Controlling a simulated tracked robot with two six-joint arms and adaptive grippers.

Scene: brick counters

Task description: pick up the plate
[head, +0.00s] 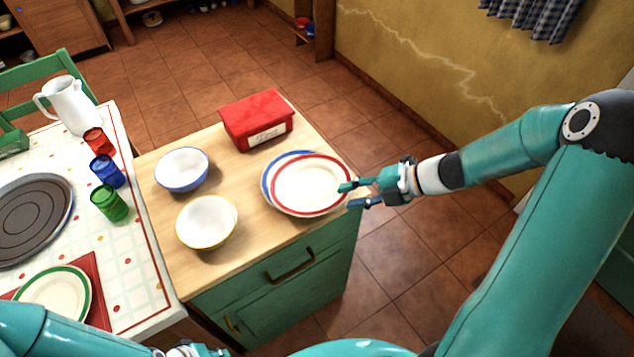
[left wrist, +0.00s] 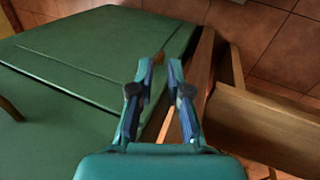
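A white plate with a red rim (head: 311,184) lies on a plate with a blue rim (head: 268,181) at the right side of the wooden counter top (head: 263,229). Another plate, with a green rim (head: 56,294), lies on a red mat (head: 97,296) on the table at the lower left. My right gripper (head: 354,195) is at the right edge of the red-rimmed plate, fingers apart; whether they touch the plate I cannot tell. My left gripper (left wrist: 166,62) is low in front of the green cabinet, fingers apart with nothing between them.
A red box (head: 257,119) stands behind the plates. A blue-rimmed bowl (head: 182,169) and a yellow-rimmed bowl (head: 207,221) stand to their left. The table at left holds a white jug (head: 70,105), colored cups and a dark round tray (head: 32,218).

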